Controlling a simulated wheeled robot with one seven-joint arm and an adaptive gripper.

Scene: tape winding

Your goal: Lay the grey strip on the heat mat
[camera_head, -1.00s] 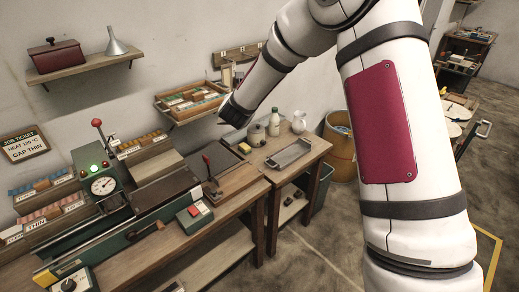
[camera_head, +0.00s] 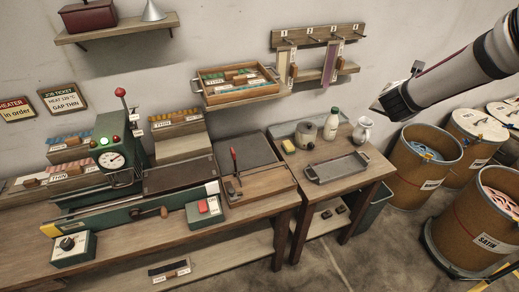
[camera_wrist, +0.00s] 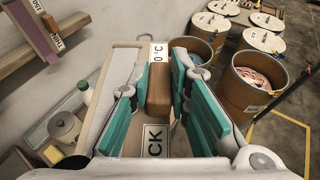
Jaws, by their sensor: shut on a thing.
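In the wrist view my gripper (camera_wrist: 158,98) has its teal pads shut on a brown wooden grip (camera_wrist: 158,88). A pale grey-beige strip (camera_wrist: 106,86) shows behind the grip, with white labels reading "0 °C" and "CK"; the fingers hide part of it. In the head view the end of my arm (camera_head: 385,104) is at the right, above the floor beside the bench; its fingers are not clear there. I cannot tell which is the heat mat.
A metal tray (camera_head: 336,168), a white bottle (camera_head: 332,124) and a jug (camera_head: 363,130) stand on the right bench. A wall rack (camera_head: 318,36) holds hanging strips. Drums (camera_head: 424,170) stand at the right.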

